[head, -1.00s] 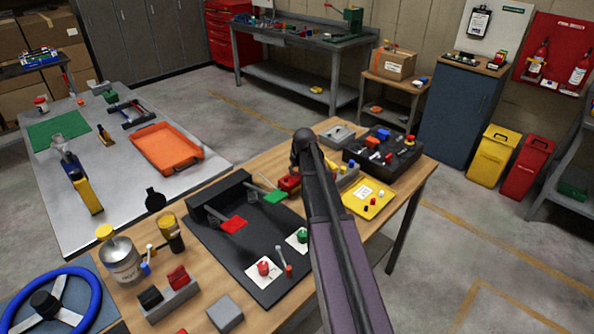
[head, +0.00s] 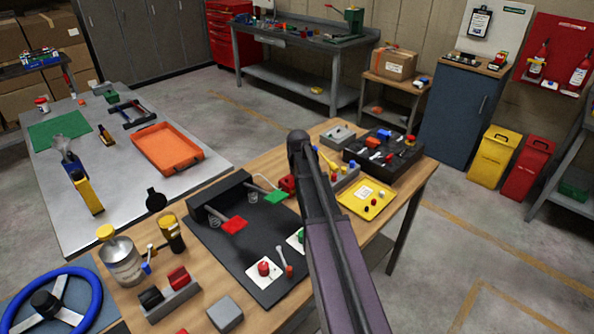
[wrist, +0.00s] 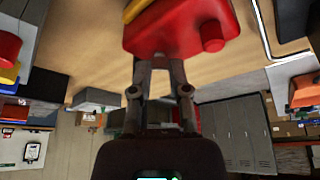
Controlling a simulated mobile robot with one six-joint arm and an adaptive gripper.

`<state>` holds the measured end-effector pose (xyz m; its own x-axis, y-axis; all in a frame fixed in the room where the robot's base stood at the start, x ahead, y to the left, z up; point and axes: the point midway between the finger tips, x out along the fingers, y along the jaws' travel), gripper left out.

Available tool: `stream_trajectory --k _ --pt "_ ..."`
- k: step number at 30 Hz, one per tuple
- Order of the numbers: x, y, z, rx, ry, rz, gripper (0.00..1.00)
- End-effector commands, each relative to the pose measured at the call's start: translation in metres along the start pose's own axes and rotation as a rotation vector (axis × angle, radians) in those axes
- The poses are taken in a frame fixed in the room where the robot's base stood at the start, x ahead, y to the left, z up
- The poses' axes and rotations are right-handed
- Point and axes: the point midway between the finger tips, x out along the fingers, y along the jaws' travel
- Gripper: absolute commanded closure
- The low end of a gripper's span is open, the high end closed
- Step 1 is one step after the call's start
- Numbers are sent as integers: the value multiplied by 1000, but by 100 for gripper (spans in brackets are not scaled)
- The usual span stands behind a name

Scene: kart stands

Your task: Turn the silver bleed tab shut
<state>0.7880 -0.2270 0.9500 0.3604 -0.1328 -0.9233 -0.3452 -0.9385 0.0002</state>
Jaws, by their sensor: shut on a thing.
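A red block (wrist: 185,30) with a yellow part fills the top of the wrist view, and a small round red knob sticks out on its right. My gripper (wrist: 160,62) reaches up to the near face of the red block. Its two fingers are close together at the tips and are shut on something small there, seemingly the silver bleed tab. The tab itself is hidden between the fingertips, so its angle cannot be told. In the head view part of the red block (head: 287,183) shows left of my arm, which hides my gripper.
On the wooden bench, a black pedal board (head: 215,262) stands left of my arm. A yellow tray (head: 366,198) and a black tray (head: 352,152) with small parts lie to the right. A grey box (head: 337,137) stands behind.

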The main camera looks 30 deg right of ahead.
Motion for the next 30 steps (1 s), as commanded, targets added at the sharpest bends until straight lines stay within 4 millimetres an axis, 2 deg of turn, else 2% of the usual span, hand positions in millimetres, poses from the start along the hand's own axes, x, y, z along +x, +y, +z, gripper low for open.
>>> stream_trajectory --k 21,30 --pt "1 -6 -2 593 -3 246 100" --pt "1 -8 -2 763 -4 314 100"
